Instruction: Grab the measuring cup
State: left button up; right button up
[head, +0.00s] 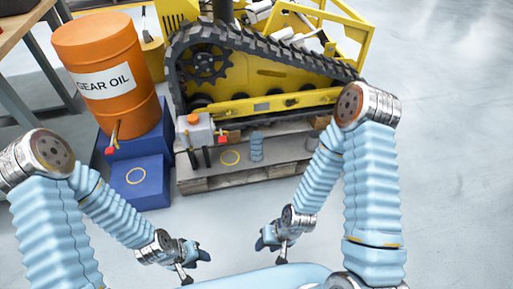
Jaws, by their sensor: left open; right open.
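A small blue-grey ribbed cylinder (257,147) stands upright on the wooden pallet, in front of the tracked machine. It may be the measuring cup, but it is too small to be certain. My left gripper (196,266) is open and empty, low in the view, in front of the pallet. My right gripper (272,248) is open and empty, to the right of the left one. Both are well apart from the cylinder.
An orange gear oil drum (108,112) with a tap stands on stepped blue blocks (137,194); their lower step bears a yellow ring. A grey container (201,133) with an orange cap sits left on the pallet (226,178). The yellow tracked machine (267,75) stands behind. Floor at right is clear.

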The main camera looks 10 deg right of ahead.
aim_at(255, 137)
jog(key=i+z, duration=0.1)
jog(key=z, duration=0.3)
jog(key=j+z, duration=0.1)
jog(key=z, duration=0.35)
jog(key=i+j+z, duration=0.15)
jog(key=z, duration=0.25)
jog(key=j+z, duration=0.1)
jog(key=z, duration=0.3)
